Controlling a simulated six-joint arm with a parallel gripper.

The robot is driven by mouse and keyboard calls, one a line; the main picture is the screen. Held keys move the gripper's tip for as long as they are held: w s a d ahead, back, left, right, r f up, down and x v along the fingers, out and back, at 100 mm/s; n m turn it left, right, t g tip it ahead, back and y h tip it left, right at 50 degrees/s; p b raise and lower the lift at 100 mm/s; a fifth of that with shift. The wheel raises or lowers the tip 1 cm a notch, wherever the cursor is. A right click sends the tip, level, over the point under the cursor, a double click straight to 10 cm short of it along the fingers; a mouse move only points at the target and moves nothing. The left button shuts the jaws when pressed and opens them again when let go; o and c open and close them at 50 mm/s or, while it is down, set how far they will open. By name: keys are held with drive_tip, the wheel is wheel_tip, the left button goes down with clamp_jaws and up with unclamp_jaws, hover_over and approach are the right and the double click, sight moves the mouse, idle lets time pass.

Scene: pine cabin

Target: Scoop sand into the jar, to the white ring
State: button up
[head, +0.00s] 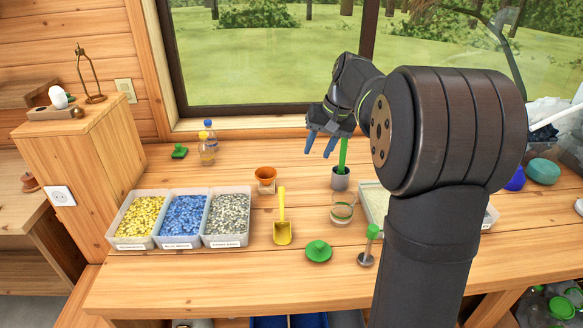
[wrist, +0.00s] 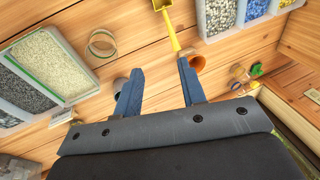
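A clear glass jar (head: 342,208) stands upright near the middle of the table; it also shows in the wrist view (wrist: 102,43). I cannot make out a white ring on it or sand inside. Pale sand (wrist: 50,62) lies in a tray, partly hidden behind my arm in the head view (head: 374,199). A yellow scoop (head: 282,226) lies left of the jar, its handle pointing toward the window; it shows in the wrist view (wrist: 170,28). My gripper (head: 322,146) is open and empty, above the back of the table, its blue fingers (wrist: 158,72) apart.
An orange funnel (head: 265,176) and a grey cup (head: 340,182) with a green handle stand behind. A green lid (head: 318,250) and a green-handled tool (head: 367,258) lie in front. Trays of yellow (head: 140,216), blue (head: 184,215) and grey grains (head: 228,214) stand left.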

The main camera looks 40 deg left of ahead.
sight(281, 192)
drive_tip(key=a+f+h, duration=0.1)
drive_tip(key=a+f, duration=0.3)
drive_tip(key=f, duration=0.1)
drive_tip(key=a+f+h, duration=0.1)
drive_tip(key=a+f, duration=0.4)
drive_tip(key=a+f+t+h, duration=0.1)
drive_tip(key=a+f, duration=0.3)
drive_tip(key=a, duration=0.1)
drive_tip(key=shift+w+f, duration=0.25)
drive_tip(key=shift+f, duration=0.15)
wheel_tip(281, 192, down, 8)
drive_tip(key=shift+f, duration=0.1)
drive_tip(key=shift+c, duration=0.3)
drive_tip(key=shift+r, duration=0.2)
clamp_jaws()
drive_tip(key=shift+r, duration=3)
